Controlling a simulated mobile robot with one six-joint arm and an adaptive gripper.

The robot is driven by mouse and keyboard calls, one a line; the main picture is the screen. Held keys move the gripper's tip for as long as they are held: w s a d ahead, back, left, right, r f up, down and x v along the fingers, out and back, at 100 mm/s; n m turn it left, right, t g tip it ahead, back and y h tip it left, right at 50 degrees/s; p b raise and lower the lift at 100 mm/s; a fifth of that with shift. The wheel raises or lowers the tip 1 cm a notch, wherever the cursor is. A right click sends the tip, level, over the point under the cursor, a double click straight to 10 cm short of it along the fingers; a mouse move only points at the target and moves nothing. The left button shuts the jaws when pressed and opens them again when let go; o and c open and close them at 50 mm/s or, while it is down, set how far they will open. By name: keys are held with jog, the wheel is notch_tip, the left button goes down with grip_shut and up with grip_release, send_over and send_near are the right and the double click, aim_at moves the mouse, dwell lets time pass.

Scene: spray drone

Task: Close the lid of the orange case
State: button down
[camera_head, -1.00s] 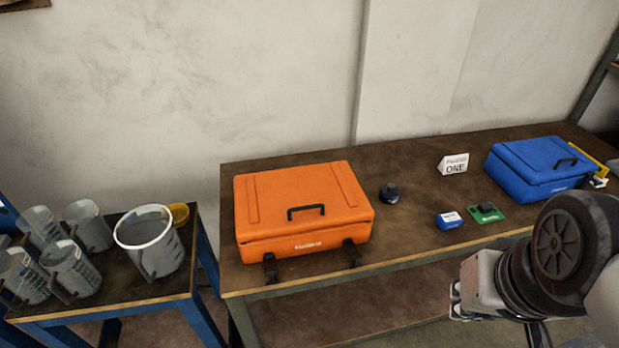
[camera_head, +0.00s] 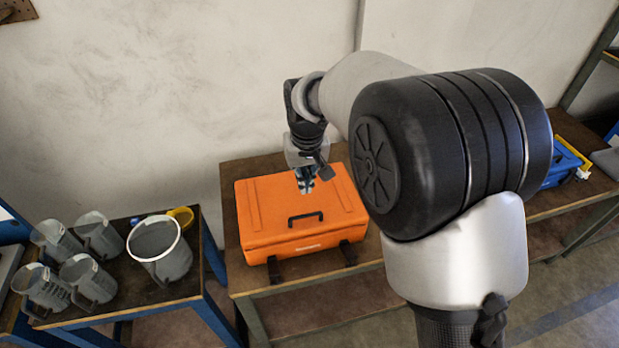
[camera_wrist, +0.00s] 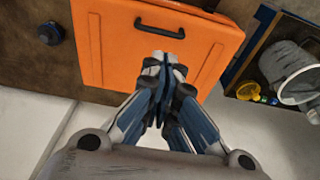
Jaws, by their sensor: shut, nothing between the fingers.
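The orange case (camera_head: 270,215) stands on the brown workbench, its lid lying down over the body. A black handle (camera_head: 305,218) is on top of the lid, and two dark latches hang at the front edge. My gripper (camera_head: 306,187) is shut and empty, pointing down over the rear part of the lid. In the wrist view my gripper (camera_wrist: 160,62) is in front of the orange lid (camera_wrist: 110,40), close to the handle (camera_wrist: 160,27). I cannot tell whether the fingertips touch the lid.
A lower table at left holds several clear jugs, a white-rimmed bucket (camera_head: 160,250) and a yellow item (camera_head: 181,217). A blue case (camera_head: 562,165) is partly hidden behind my arm at right. A dark round knob-like object (camera_wrist: 50,33) lies beside the orange case. A wall stands behind.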

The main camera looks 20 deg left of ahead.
jog(key=f+b, duration=0.1)
jog(key=f, duration=0.3)
jog(key=w+f+b, duration=0.1)
jog(key=f, duration=0.3)
jog(key=w+a+f, duration=0.1)
jog(key=f, duration=0.3)
jog(key=shift+f+b, duration=0.35)
jog(key=shift+b, duration=0.05)
jog(key=shift+f, duration=0.1)
